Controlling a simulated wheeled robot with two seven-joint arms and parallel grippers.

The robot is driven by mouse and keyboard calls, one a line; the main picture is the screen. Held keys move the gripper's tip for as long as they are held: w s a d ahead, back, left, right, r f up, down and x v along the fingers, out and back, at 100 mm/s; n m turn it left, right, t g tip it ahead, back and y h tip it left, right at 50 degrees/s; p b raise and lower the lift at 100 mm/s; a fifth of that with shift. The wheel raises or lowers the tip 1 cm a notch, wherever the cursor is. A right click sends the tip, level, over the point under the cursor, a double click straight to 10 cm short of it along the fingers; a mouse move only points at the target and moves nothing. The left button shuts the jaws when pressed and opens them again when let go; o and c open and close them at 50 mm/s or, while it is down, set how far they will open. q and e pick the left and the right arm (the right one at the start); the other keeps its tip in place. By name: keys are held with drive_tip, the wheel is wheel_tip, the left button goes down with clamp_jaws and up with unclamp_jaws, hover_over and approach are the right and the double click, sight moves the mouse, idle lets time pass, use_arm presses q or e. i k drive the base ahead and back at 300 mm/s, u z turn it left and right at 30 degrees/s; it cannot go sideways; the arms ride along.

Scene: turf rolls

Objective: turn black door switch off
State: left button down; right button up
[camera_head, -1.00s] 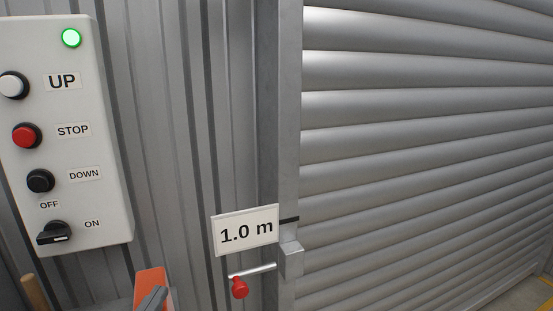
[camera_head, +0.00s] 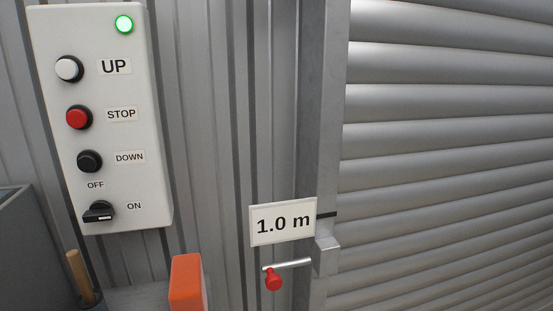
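A light grey control box (camera_head: 150,190) hangs on the corrugated wall at the left. The black door switch (camera_head: 98,212) is a rotary knob at its bottom. Its handle lies nearly level, with a white mark at the right end, on the side of the ON label (camera_head: 134,206). The OFF label (camera_head: 95,185) is just above the switch. A green lamp (camera_head: 124,25) at the top is lit. White UP (camera_head: 69,68), red STOP (camera_head: 78,117) and black DOWN (camera_head: 89,161) buttons sit between. Neither gripper is in view.
A grey roller door (camera_head: 450,150) fills the right, behind a metal post (camera_head: 325,120). A "1.0 m" sign (camera_head: 283,223) is above a bar with a red knob (camera_head: 273,279). An orange object (camera_head: 187,284) and a wooden handle (camera_head: 80,275) stand below the box.

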sight(100, 210)
drive_tip(key=u, duration=1.7)
drive_tip(key=k, duration=0.75)
drive_tip(key=u, duration=0.5)
drive_tip(key=i, duration=0.3)
drive_tip(key=z, duration=0.05)
